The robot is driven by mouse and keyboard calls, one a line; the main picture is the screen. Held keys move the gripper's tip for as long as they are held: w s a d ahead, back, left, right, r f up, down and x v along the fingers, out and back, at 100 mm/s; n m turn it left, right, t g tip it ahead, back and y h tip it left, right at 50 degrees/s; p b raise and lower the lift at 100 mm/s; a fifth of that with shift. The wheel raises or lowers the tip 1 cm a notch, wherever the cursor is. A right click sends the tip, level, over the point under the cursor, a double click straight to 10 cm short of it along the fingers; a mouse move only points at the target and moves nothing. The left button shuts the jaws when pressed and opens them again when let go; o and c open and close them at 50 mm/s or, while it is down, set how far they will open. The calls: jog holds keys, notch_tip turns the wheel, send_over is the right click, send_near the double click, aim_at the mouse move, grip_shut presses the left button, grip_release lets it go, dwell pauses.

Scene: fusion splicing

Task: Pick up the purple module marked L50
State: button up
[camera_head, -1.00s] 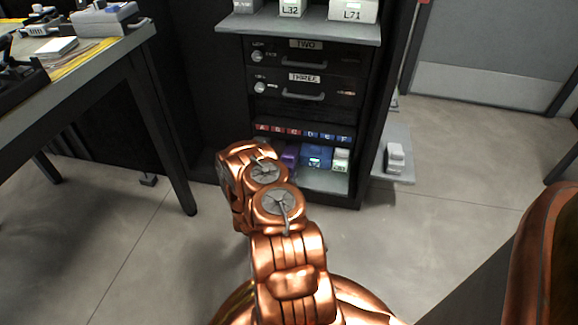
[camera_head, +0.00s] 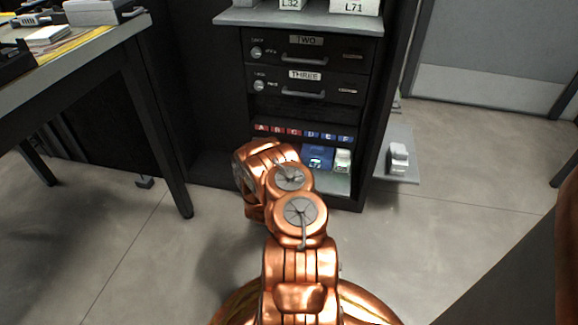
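My copper arm reaches from the bottom of the head view toward the lowest shelf (camera_head: 338,184) of the dark cabinet. The arm covers the left and middle part of that shelf, and my gripper is hidden behind it. No purple module marked L50 shows now; that part of the shelf is behind my arm. A blue module (camera_head: 318,155) with a small lit display sits on the shelf just right of the arm. A white-green module (camera_head: 342,160) stands to the right of the blue one.
A row of red and blue lettered labels (camera_head: 303,133) runs above the shelf. Drawers TWO (camera_head: 305,49) and THREE (camera_head: 304,83) are shut. A side ledge (camera_head: 398,172) holds a white module (camera_head: 398,155). A workbench (camera_head: 75,55) stands at left. Floor between is clear.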

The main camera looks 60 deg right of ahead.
jog(key=shift+w+d, duration=0.1)
jog(key=shift+d, duration=0.05)
jog(key=c, duration=1.4)
